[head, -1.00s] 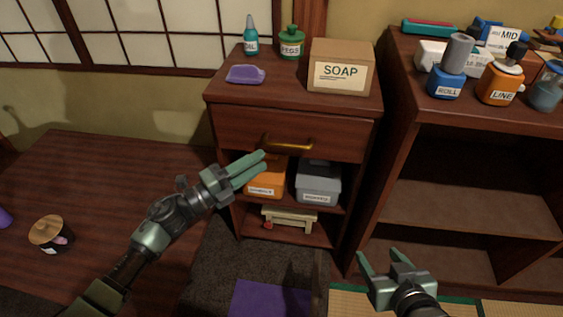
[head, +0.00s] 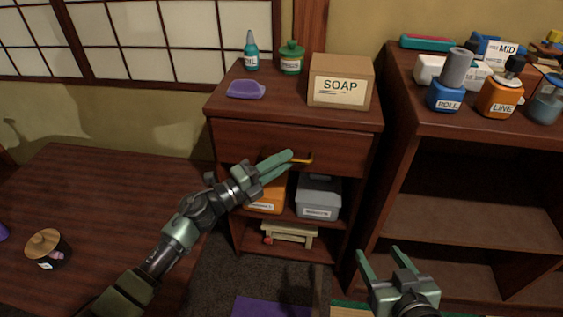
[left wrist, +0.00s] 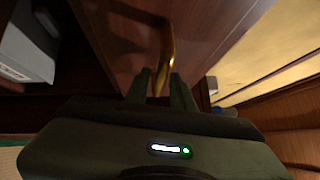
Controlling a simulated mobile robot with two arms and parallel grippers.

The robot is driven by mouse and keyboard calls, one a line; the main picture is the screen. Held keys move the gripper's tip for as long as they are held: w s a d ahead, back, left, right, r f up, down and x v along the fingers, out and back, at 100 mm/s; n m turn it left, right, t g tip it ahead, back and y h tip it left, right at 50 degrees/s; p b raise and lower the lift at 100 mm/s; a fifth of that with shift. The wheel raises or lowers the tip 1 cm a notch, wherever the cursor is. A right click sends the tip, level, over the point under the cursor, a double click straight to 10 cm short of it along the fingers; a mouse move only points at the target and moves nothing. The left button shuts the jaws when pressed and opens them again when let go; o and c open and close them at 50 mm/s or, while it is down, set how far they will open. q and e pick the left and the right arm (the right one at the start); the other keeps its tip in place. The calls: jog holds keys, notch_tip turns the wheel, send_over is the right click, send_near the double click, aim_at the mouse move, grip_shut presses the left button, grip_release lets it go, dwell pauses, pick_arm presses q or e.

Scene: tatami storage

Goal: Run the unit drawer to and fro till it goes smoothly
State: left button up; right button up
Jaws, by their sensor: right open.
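The unit drawer (head: 240,143) is the dark red-brown front under the top of the small cabinet; it looks closed, flush with the frame. Its brass handle (head: 303,160) is partly hidden behind my left gripper (head: 291,163) in the head view. In the left wrist view, the handle (left wrist: 167,50) runs down between the two fingers of the left gripper (left wrist: 161,88), with gaps visible beside it, so the fingers are open around it. My right gripper (head: 384,257) is open and empty at the lower right, away from the drawer.
A soap box (head: 340,82), purple dish (head: 246,89), teal oil bottle (head: 251,53) and green pegs jar (head: 291,58) stand on the cabinet. An orange bin (head: 268,198) and a grey bin (head: 318,196) sit below the drawer. A taller shelf (head: 460,215) stands right.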

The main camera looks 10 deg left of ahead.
pick_arm(q)
grip_shut()
jog(key=shift+s, duration=0.1)
dwell(1.2)
